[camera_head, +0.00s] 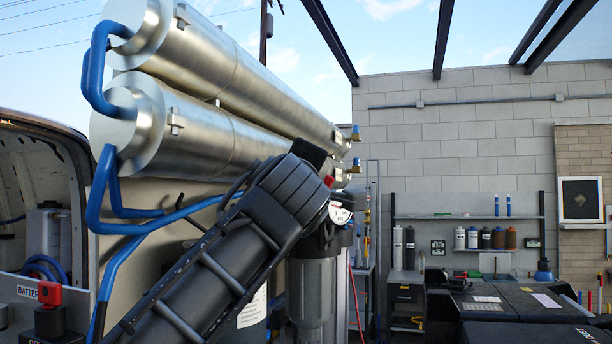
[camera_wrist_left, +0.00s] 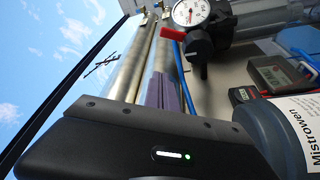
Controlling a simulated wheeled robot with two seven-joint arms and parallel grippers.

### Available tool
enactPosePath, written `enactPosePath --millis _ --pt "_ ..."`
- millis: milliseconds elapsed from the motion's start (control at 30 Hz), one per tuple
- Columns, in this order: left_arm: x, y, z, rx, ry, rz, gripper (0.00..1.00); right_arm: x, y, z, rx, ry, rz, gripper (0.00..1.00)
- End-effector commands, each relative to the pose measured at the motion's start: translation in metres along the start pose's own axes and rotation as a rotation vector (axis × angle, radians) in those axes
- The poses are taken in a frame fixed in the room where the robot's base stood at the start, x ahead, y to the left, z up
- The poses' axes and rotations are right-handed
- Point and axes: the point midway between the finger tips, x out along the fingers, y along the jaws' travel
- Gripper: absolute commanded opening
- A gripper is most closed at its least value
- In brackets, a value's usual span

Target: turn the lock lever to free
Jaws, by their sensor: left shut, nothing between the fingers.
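The lock lever (camera_wrist_left: 180,34) is a small red handle on a black regulator body (camera_wrist_left: 200,50), below a round white gauge (camera_wrist_left: 189,12) in the left wrist view. In the head view a red bit of it (camera_head: 329,181) shows beside the gauge (camera_head: 340,213), partly hidden by my left arm. My left gripper (camera_wrist_left: 162,80) has its purple-grey fingers shut and empty. In the wrist picture they point toward the steel tubes, left of and below the lever, apart from it. In the head view my arm hides these fingers. My right gripper is in neither view.
Two steel membrane tubes (camera_head: 190,130) with blue hoses (camera_head: 95,70) lie above and behind my left arm. A clear filter housing (camera_head: 312,290) hangs below the gauge. A multimeter (camera_wrist_left: 278,74) and a labelled canister (camera_wrist_left: 265,130) are at the right of the wrist view.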

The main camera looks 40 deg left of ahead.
Motion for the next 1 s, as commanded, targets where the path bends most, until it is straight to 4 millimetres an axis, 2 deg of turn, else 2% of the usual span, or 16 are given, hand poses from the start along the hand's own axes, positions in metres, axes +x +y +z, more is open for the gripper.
enactPosePath --millis 167,533,600,733,1000 --pt "0.023 0.002 -0.002 0.003 0.001 -0.004 0.0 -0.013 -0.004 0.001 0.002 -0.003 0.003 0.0" --pt "0.097 0.004 -0.003 0.003 0.001 -0.005 0.0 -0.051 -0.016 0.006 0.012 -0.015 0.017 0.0" --pt "0.09 0.0 0.013 0.003 -0.004 -0.001 0.0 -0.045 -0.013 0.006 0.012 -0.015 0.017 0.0" --pt "0.084 0.0 0.028 0.003 -0.002 -0.002 0.0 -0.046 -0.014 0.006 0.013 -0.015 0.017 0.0" --pt "0.08 0.0 0.038 0.0 0.0 0.0 0.0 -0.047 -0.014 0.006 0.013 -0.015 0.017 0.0"
